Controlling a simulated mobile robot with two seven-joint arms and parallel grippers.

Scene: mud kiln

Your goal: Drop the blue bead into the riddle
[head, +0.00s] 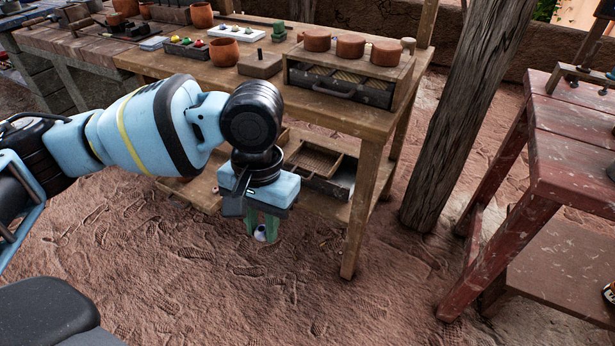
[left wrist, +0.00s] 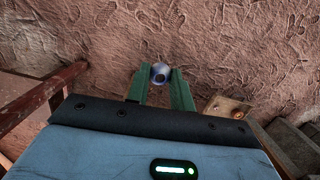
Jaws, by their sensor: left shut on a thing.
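My left gripper (head: 262,230) points down over the bare ground, in front of the wooden workbench. Its green fingers are shut on a small round bead (head: 261,233), which looks whitish in the head view. In the left wrist view the bead (left wrist: 160,73) is bluish-white with a dark hole and sits between the fingertips (left wrist: 161,84). A shallow wooden frame with a mesh-like bottom (head: 316,159) lies on the bench's lower shelf, behind and right of the gripper. It may be the riddle, but I cannot tell for sure. My right gripper is not in view.
The workbench (head: 180,62) carries clay pots (head: 224,52), small trays and a drawer box (head: 345,82) with round clay lids. A wooden post (head: 450,110) stands right of it. A red table (head: 570,125) is at the far right. The ground before the bench is clear.

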